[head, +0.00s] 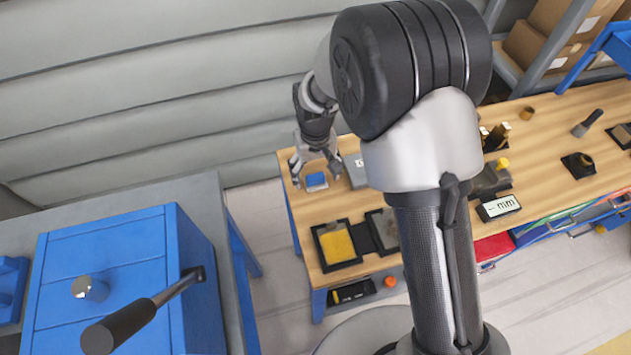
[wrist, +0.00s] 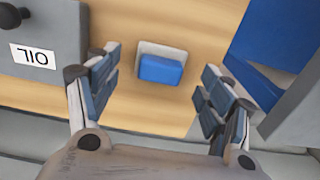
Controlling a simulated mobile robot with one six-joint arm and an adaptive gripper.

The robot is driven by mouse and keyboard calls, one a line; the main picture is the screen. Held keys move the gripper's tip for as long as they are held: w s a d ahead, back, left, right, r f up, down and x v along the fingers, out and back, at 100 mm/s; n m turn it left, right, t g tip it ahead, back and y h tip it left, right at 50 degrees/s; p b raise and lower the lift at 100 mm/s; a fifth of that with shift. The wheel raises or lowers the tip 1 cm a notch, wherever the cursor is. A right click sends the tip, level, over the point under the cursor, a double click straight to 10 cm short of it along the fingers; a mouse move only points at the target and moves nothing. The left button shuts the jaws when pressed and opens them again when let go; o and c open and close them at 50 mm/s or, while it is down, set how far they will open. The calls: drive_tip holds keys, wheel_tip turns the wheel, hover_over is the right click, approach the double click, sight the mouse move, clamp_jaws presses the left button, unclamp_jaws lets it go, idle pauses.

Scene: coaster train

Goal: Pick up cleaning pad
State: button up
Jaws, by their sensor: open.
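The cleaning pad, a small blue block (wrist: 161,69) on a pale base, lies on the wooden workbench, between and beyond my fingertips in the wrist view. In the head view the pad (head: 316,181) sits near the far left corner of the bench. My gripper (wrist: 158,88) is open and empty, with its fingers spread to either side of the pad. In the head view my gripper (head: 315,170) hangs right at the pad. I cannot tell the exact height of the fingertips above the bench.
On the workbench (head: 310,222) a yellow pad in a black tray (head: 338,245) lies nearer. A blue cabinet (head: 120,285) stands at left.

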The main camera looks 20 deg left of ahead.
wheel_tip(320, 180, down, 2)
drive_tip(key=shift+f, duration=0.15)
drive_tip(key=shift+c, duration=0.4)
drive_tip(key=c, duration=1.1)
